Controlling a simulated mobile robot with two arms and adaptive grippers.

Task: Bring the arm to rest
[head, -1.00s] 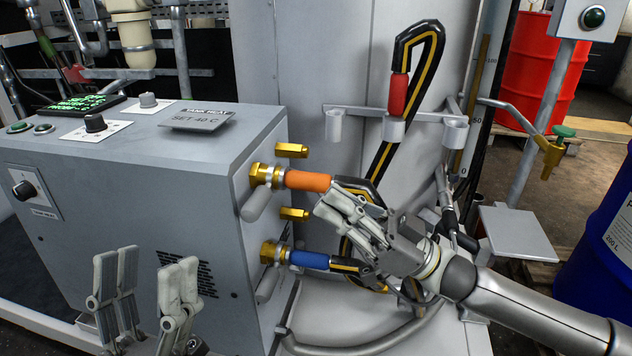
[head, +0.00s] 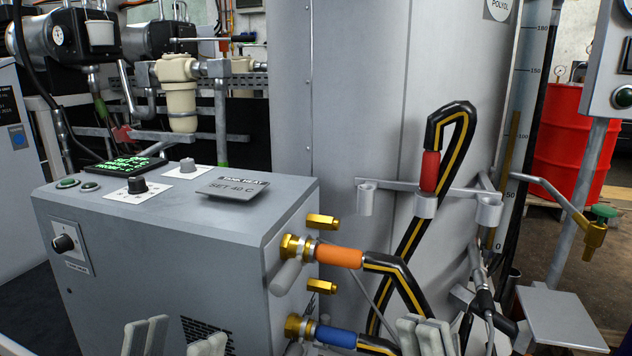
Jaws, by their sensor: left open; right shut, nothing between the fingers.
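My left gripper (head: 176,340) is at the bottom edge of the head view, in front of the grey heater box; only its finger ends show, apart from each other and empty. My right gripper (head: 425,336) is at the bottom edge right of the blue hose end; only its pale finger parts show, holding nothing. It stands in front of the black hoses and apart from the orange hose end (head: 339,257). The blue hose end (head: 336,336) and the orange one sit on brass fittings on the side of the heater box (head: 110,235).
A red-sleeved hose (head: 430,171) hangs in a holder rack (head: 488,208) on the grey tank (head: 390,80). A brass valve (head: 594,238) sticks out at the right, above a small grey shelf (head: 560,318). A red drum (head: 571,130) stands behind.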

